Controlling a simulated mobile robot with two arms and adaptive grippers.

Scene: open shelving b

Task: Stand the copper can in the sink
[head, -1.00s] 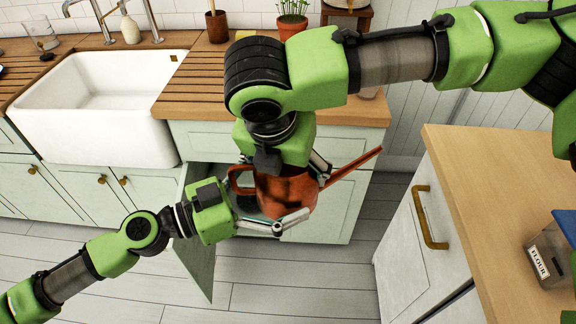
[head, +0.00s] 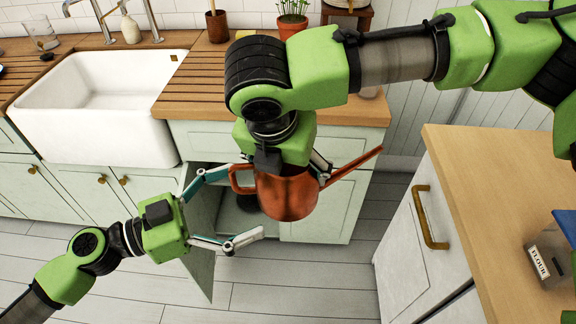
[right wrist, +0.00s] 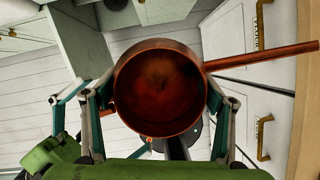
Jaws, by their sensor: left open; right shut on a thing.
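The copper can (head: 287,196), with a loop handle on the left and a long spout to the right, hangs in front of the counter, held from above by my right gripper (head: 290,172). In the right wrist view the can (right wrist: 160,90) sits between the two fingers of that gripper (right wrist: 158,100); I look into its open top. My left gripper (head: 232,205) is open, to the left of the can, its upper fingertip close to the can's handle. The white sink (head: 100,135) is at the upper left, set in the wooden counter, and its basin looks empty.
An open cabinet door (head: 200,230) stands below the counter beside my left gripper. A potted plant (head: 292,20) and a faucet (head: 150,22) stand at the back. The wooden counter (head: 200,85) right of the sink has bare room. Another worktop with a flour canister (head: 548,262) is at right.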

